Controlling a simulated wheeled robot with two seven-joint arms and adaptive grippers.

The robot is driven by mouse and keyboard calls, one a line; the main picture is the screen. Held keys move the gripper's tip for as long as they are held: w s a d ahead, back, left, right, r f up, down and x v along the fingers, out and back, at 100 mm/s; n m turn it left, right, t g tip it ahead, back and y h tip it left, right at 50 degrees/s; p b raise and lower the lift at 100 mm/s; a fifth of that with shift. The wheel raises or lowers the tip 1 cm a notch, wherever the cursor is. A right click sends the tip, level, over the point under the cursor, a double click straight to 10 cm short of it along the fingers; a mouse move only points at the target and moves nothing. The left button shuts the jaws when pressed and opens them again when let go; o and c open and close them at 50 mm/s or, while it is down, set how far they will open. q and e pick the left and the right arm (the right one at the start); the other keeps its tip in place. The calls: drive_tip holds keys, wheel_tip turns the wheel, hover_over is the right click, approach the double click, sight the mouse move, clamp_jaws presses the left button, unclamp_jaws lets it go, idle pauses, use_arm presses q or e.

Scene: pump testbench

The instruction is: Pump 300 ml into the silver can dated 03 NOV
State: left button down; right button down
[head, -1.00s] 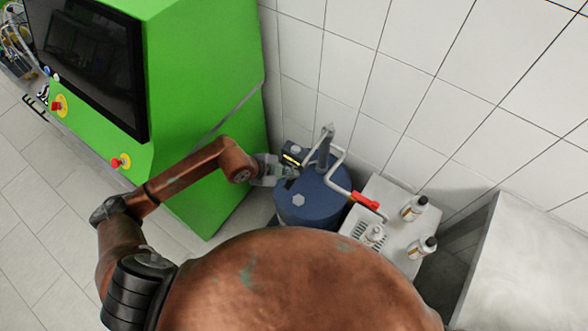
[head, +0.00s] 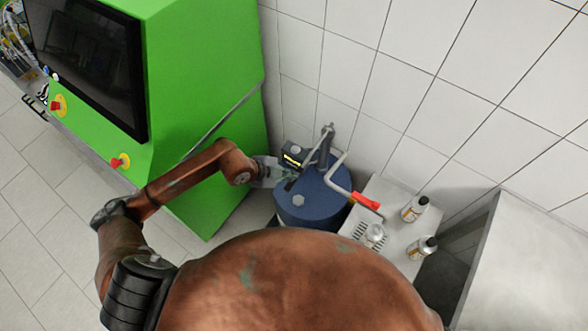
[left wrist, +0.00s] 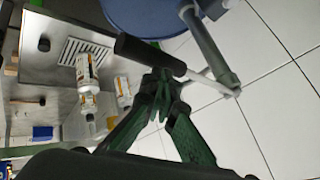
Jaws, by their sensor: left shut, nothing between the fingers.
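A blue drum (head: 310,203) bears a grey hand pump (head: 325,150) with a crank whose black handle (left wrist: 150,54) shows in the left wrist view. A spout with a red sleeve (head: 366,201) reaches right, over the side table. One can (head: 375,235) stands by the grate below the spout. Two cans, one farther back (head: 415,208) and one nearer (head: 423,246), stand to the right. Their dates are too small to read. My left gripper (head: 286,172) is shut and empty at the crank handle; I cannot tell whether it touches. My right gripper is not in view.
A small black meter with a yellow display (head: 292,157) sits by the pump. The side table (head: 393,193) has a slotted grate. A green cabinet (head: 195,80) stands left, a tiled wall behind, and a pale metal block (head: 530,265) at right.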

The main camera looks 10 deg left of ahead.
use_arm(q)
drive_tip(key=shift+s+f, duration=0.1)
drive_tip(key=shift+f, duration=0.55)
idle(0.3)
drive_tip(key=shift+s+f+b, duration=0.1)
drive_tip(key=shift+f+b, duration=0.6)
drive_tip(key=shift+f, duration=0.35)
idle(0.9)
drive_tip(key=shift+r, duration=0.1)
idle(0.5)
drive_tip(key=shift+r+p, duration=0.2)
drive_tip(key=shift+p, duration=0.1)
drive_tip(key=shift+r+p, duration=1.4)
drive_tip(key=shift+r, duration=0.1)
drive_tip(key=shift+w+d+r+p, duration=0.1)
drive_tip(key=shift+w+r+p, duration=0.15)
drive_tip(key=shift+r+p, duration=1.05)
drive_tip(key=shift+w+r+p, duration=0.2)
drive_tip(key=shift+r+p, duration=1)
drive_tip(key=shift+r, duration=0.1)
drive_tip(key=shift+r+p, duration=0.7)
drive_tip(key=shift+r, duration=0.05)
